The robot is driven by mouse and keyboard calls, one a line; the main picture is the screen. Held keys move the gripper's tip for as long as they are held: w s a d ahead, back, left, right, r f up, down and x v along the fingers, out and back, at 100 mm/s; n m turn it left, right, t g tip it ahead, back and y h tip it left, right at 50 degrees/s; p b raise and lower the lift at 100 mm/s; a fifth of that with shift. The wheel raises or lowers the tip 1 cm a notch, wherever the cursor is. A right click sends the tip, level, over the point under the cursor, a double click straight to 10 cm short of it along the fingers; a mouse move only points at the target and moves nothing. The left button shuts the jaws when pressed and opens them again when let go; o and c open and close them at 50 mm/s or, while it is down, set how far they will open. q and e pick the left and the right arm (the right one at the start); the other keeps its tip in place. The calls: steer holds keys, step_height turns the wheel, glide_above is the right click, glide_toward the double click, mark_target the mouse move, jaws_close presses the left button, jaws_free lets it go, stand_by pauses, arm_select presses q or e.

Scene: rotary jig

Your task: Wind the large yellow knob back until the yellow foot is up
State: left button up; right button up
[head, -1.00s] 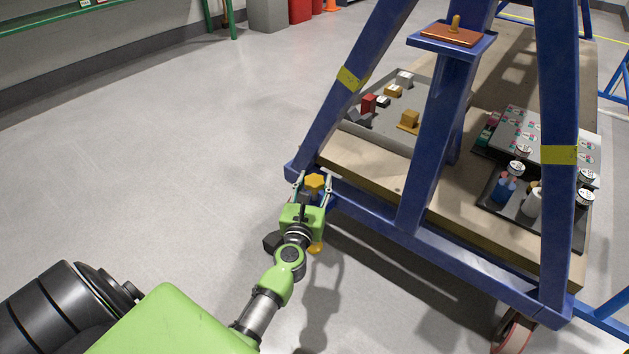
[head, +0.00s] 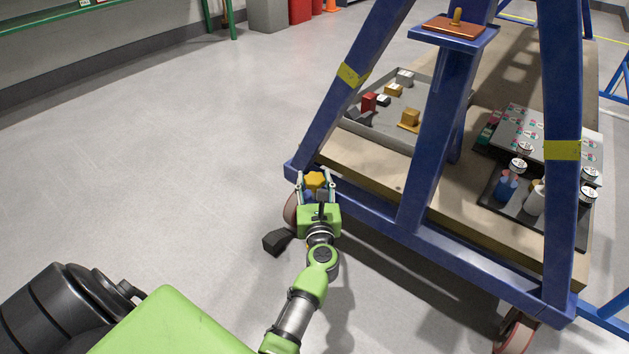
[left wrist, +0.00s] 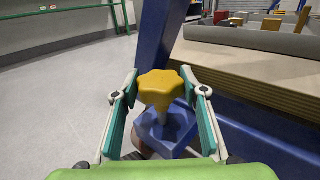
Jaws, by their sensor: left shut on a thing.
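The large yellow knob (head: 314,180) is a lobed star knob at the near left corner of the blue frame. In the left wrist view the knob (left wrist: 161,86) stands on a pale stem above a blue bracket (left wrist: 165,132). My left gripper (head: 317,176) has one finger on each side of the knob and is shut on it. The yellow foot is hidden behind my gripper and wrist, so its height cannot be told. My right gripper is out of view.
A blue steel frame (head: 440,238) on casters carries a wooden deck with a grey tray (head: 375,126) of blocks and a dark tray (head: 530,220) of bottles. A dark pedal-like piece (head: 276,242) sticks out by the near caster. The floor at left is clear.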

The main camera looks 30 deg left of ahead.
arm_select(q)
steer(key=o, duration=1.1)
